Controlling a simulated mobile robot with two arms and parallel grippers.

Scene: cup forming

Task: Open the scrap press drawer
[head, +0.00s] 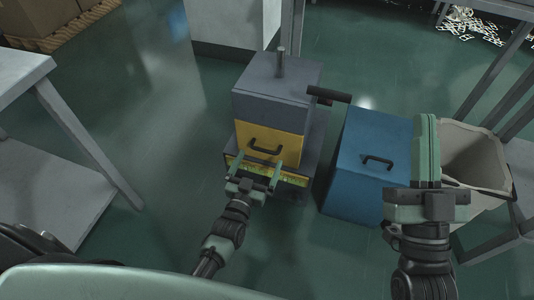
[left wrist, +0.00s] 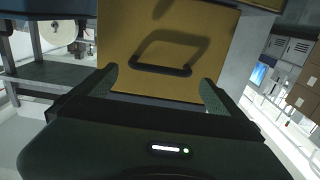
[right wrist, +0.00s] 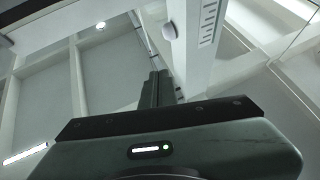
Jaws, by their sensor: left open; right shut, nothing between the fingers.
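The scrap press is a grey box (head: 270,95) with a yellow drawer front (head: 285,144) below its dark upper part. A dark bar handle (head: 265,147) sits on the drawer front, and the handle also shows in the left wrist view (left wrist: 160,70). The drawer looks closed. My left gripper (head: 262,167) is open just in front of and below the handle, with its fingers spread to either side of it. In the left wrist view the handle lies beyond the fingertips. My right gripper (head: 426,130) is shut and empty, raised at the right over the blue box.
A blue box with a dark handle (head: 350,165) stands right of the press. A beige bin (head: 475,160) is behind my right gripper. A grey table (head: 50,190) is at the left, and a metal frame (head: 490,80) is at the right. Floor between table and press is clear.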

